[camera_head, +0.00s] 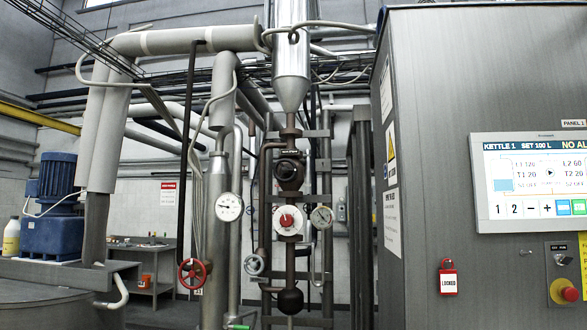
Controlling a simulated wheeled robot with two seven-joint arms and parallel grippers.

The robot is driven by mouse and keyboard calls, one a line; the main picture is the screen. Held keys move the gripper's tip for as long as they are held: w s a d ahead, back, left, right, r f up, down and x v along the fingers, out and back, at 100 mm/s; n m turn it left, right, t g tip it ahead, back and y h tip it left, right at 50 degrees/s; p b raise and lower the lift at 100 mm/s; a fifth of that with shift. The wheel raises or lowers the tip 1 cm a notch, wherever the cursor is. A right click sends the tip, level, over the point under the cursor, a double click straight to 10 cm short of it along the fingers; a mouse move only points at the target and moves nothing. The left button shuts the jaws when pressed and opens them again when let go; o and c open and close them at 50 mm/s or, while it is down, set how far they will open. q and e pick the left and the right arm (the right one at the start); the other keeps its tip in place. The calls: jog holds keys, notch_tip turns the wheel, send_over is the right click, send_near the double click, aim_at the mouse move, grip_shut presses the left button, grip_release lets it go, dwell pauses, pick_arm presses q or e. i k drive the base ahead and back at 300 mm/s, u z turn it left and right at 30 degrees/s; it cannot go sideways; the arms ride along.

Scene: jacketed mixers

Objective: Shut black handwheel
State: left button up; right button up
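A dark round fitting (289,170) sits on the vertical pipe below the shiny steel cylinder, in the middle of the head view. It may be the black handwheel, but its rim and spokes are too dark and small to tell. Below it on the same pipe is a red knob (287,220) on a white disc. A red handwheel (194,272) is at lower left, and a grey handwheel (254,264) is between it and the pipe. Neither of my grippers is in view.
A gauge (229,207) and a smaller gauge (321,217) flank the pipe. A large grey cabinet with a touchscreen (535,178), a red padlock tag (448,278) and an emergency stop button (565,291) fills the right. A blue motor (52,206) stands at left.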

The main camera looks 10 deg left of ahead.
aim_at(284, 170)
jog(key=u, duration=0.15)
jog(key=i, duration=2)
jog(key=u, duration=0.5)
